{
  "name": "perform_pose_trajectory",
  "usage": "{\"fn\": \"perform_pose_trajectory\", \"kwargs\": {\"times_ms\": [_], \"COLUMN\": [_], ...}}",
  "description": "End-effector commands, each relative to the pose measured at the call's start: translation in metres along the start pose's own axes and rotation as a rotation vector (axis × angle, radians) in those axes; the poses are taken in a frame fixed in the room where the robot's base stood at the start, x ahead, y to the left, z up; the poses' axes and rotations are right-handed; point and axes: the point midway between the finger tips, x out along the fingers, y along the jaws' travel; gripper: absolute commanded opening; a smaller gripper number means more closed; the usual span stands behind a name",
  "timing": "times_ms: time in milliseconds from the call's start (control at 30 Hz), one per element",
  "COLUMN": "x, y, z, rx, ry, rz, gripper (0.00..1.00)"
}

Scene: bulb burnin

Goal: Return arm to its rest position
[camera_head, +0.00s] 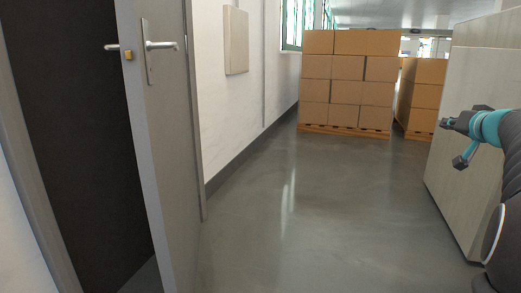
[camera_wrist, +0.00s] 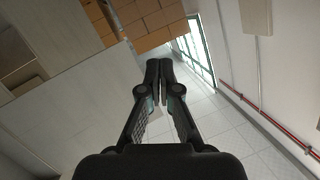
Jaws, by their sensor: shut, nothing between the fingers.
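My arm reaches in from the right edge of the head view, its dark and teal links in front of a pale cabinet. In the wrist view my gripper (camera_wrist: 159,72) is shut, with its fingertips together and nothing between them. The gripper points into open space, apart from the stacked boxes and the wall. In the head view the arm's end lies close to the cabinet front in the picture; I cannot tell whether they touch.
An open grey door (camera_head: 172,150) with a lever handle stands at the left. Stacked cardboard boxes (camera_head: 347,80) on a pallet stand at the back. The pale cabinet (camera_head: 465,80) is at the right. A wall box (camera_head: 236,40) hangs on the white wall. The grey floor (camera_head: 310,210) between is clear.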

Motion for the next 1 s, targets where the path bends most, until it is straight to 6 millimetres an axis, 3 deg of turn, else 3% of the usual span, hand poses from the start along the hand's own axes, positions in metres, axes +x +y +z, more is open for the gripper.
{"fn": "perform_pose_trajectory", "kwargs": {"times_ms": [33, 67, 200, 267, 500, 733, 900, 1000], "x": [-0.004, -0.007, -0.035, -0.051, -0.144, -0.240, -0.293, -0.312], "y": [0.003, 0.001, -0.032, -0.051, -0.119, -0.157, -0.179, -0.198], "z": [0.030, 0.048, 0.128, 0.158, 0.264, 0.325, 0.344, 0.344], "rx": [0.051, 0.080, 0.174, 0.191, 0.133, -0.085, -0.306, -0.378], "ry": [-0.078, -0.127, -0.364, -0.455, -0.767, -0.928, -0.952, -0.929], "rz": [0.015, 0.025, 0.067, 0.089, 0.196, 0.250, 0.190, 0.124], "gripper": [0.00, 0.00, 0.00, 0.00, 0.00, 0.00, 0.00, 0.00]}}
